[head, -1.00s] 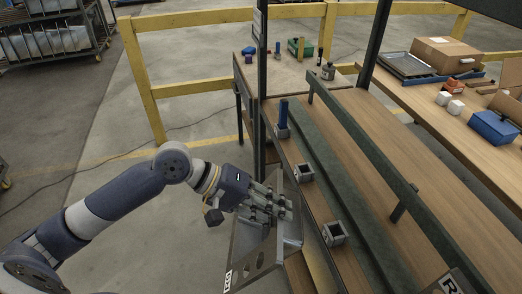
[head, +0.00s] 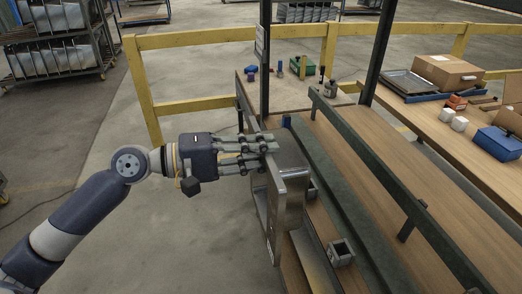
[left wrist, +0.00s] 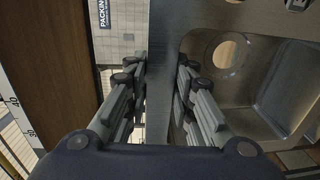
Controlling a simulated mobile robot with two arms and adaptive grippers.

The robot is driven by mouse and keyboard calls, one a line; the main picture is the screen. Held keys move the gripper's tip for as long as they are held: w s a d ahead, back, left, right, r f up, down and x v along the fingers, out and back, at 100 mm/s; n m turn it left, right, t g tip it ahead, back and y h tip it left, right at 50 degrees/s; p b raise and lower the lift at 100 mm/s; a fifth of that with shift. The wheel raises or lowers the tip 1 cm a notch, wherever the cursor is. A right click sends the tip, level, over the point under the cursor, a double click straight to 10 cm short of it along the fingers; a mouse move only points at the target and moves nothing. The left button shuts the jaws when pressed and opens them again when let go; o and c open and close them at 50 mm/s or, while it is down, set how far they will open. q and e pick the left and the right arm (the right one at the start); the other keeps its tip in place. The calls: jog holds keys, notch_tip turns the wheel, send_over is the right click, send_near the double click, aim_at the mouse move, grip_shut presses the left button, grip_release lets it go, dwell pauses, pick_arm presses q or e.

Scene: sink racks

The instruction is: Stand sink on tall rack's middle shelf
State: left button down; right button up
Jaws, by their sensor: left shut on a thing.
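The grey metal sink (head: 291,184) is held up on its edge at the near left side of the rack. My left gripper (head: 268,143) comes from the left and is shut on its upper rim. In the left wrist view, the sink (left wrist: 290,75) shows its basin and round drain hole right of the fingers (left wrist: 160,85), which pinch the flat rim. The rack's wooden shelf (head: 318,222) lies behind and beneath the sink in the head view; whether they touch cannot be told. The sink hides part of that shelf. My right gripper is not in view.
Open square sockets (head: 340,252) stand along the shelf edge. A dark post (head: 265,75) rises just behind my gripper, and a green-grey rail (head: 385,170) runs along the rack. A workbench (head: 440,120) with boxes is at right. Yellow railing (head: 190,105) stands behind.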

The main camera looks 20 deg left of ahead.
aim_at(295, 150)
pick_arm(q)
jog(key=shift+r, duration=0.3)
jog(key=shift+w+d+r+p, duration=0.1)
jog(key=shift+w+d+p, duration=0.35)
jog(key=shift+p, duration=0.4)
jog(key=p+x, duration=0.3)
jog(key=shift+w+d+r, duration=0.1)
jog(key=shift+d+r, duration=0.05)
jog(key=shift+d, duration=0.15)
jog(key=shift+p+x, duration=0.7)
jog(key=shift+x, duration=0.45)
jog(key=f+p+x, duration=0.1)
jog(key=f+x, duration=0.2)
jog(key=x, duration=1.2)
jog(key=shift+f, duration=0.2)
jog(key=shift+a+f+b, duration=0.15)
jog(key=shift+f+b, duration=0.2)
jog(key=shift+f, duration=0.2)
